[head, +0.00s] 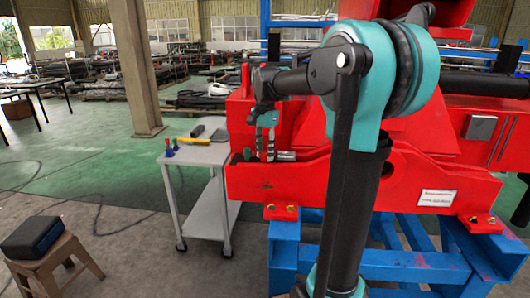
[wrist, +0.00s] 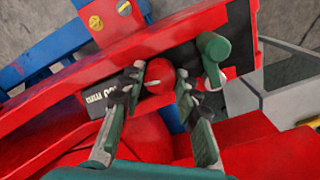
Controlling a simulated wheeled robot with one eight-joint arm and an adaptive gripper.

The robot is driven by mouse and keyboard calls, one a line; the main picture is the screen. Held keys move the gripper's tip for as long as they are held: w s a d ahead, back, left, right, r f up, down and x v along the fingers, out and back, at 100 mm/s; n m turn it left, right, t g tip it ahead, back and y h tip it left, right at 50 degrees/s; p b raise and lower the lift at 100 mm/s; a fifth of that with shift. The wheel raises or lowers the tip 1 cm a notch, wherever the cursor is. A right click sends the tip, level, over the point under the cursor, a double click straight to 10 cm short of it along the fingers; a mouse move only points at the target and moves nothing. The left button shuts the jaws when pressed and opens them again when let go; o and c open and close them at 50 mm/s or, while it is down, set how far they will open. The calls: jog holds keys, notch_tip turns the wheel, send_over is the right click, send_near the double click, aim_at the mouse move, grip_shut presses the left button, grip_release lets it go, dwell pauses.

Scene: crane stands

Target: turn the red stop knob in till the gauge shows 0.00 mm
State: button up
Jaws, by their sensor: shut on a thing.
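The red stop knob (wrist: 158,76) shows in the wrist view with a small pale mark on its face. My gripper (wrist: 165,85) has one finger on each side of it and is shut on it. In the head view my gripper (head: 266,148) points down at the red crane part, and the knob is hidden there. The gauge (wrist: 98,98) is a dark panel with white characters beside the left finger. Its "mm" shows, but the finger covers part of the figures, so I cannot read the whole value.
The red crane part (head: 330,182) rests on a blue stand (head: 400,262). A grey trolley (head: 196,154) with tools stands to the left. A wooden stool (head: 52,262) carries a dark box; open floor lies between.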

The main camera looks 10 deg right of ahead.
aim_at(265, 153)
jog(key=o, duration=1.2)
jog(key=shift+c, duration=0.2)
jog(key=shift+r, duration=0.15)
jog(key=shift+r, duration=3.9)
